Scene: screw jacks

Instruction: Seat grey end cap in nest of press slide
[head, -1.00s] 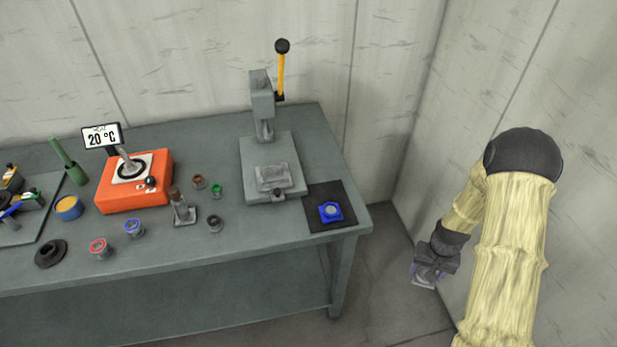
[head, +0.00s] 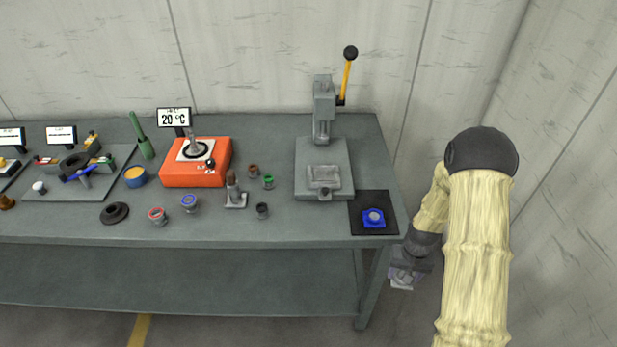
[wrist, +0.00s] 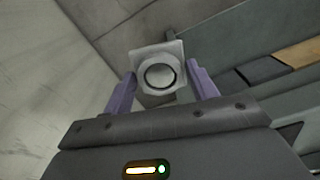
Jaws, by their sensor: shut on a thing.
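My gripper (wrist: 163,90) is shut on the grey end cap (wrist: 150,59), a light grey square-flanged piece with a round dark-rimmed opening, held between two purple fingers in the wrist view. In the head view my gripper (head: 404,277) hangs low beside the bench's right end, over the floor. The cap is small and hard to make out there. The press (head: 324,115) stands at the bench's right, its yellow lever with a black knob raised. Its slide (head: 324,178) lies on the base at the front; details of the nest are too small to tell.
A blue block with a round grey top (head: 374,217) sits on a black mat (head: 366,201) at the bench's right corner. An orange heater (head: 178,174) and several small parts stand left of the press. The bench edge (head: 330,241) lies between my gripper and the press.

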